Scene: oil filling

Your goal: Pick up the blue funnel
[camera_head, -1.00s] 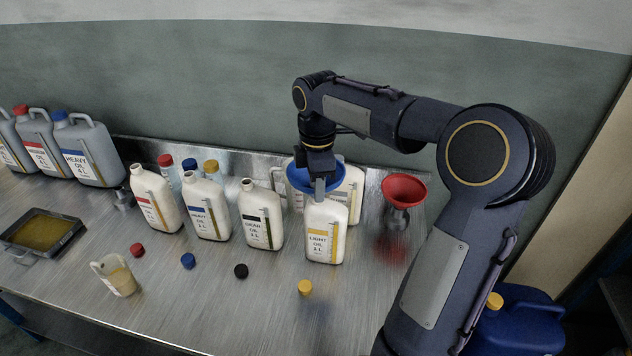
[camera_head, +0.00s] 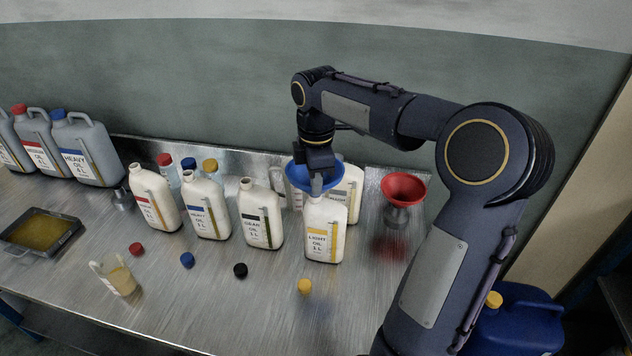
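My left gripper is not in view.
A red funnel (camera_head: 404,190) stands on a grey holder at the right. White oil bottles (camera_head: 260,215) stand in a row to the left, with loose caps (camera_head: 187,260) in front. More white containers (camera_head: 352,192) stand close behind the blue funnel. The front metal bench (camera_head: 210,305) is mostly clear.

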